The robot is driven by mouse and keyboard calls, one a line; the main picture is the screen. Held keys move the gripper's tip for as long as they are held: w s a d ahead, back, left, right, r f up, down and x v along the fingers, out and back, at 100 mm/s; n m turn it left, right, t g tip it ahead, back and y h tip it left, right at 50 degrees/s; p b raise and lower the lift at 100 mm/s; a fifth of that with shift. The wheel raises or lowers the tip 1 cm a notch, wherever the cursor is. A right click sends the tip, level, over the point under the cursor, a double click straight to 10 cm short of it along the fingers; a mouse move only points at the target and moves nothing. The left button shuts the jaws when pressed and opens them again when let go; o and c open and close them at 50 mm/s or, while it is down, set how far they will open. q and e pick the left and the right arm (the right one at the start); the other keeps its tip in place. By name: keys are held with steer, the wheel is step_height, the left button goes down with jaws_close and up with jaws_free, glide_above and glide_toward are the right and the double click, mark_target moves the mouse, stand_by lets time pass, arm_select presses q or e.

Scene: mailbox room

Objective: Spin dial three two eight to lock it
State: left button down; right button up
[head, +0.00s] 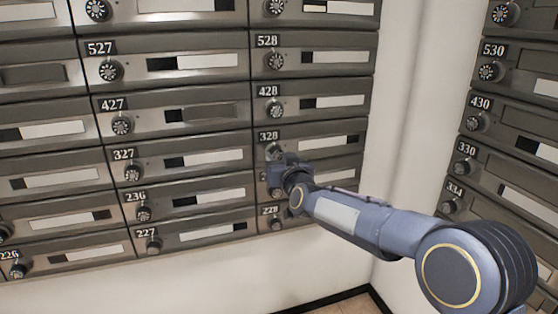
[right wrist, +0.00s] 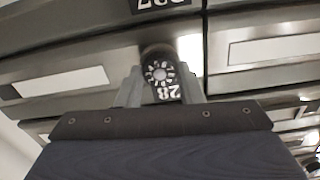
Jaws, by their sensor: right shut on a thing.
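The mailbox door labelled 328 (head: 320,143) is in the right column of the left bank in the head view, with a dark and light name strip. Its dial (head: 273,151) is at the door's left side, partly hidden by my right gripper (head: 280,163). In the right wrist view, turned upside down, the round black dial with white marks (right wrist: 160,73) sits between the two grey fingers of my right gripper (right wrist: 160,90). The fingers are closed on its sides. My left gripper is not in view.
Mailbox 428 (head: 325,103) with its own dial is right above, and mailbox 327 (head: 195,160) is to the left. A second bank of mailboxes (head: 515,120) stands at the right, past a pale wall corner (head: 415,90).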

stand_by(0.4)
steer(key=o, duration=1)
steer(key=shift+s, duration=0.1)
steer(key=p+v, duration=0.1)
steer(key=v, duration=0.6)
steer(key=shift+s, duration=0.3)
steer(key=shift+d, duration=0.15)
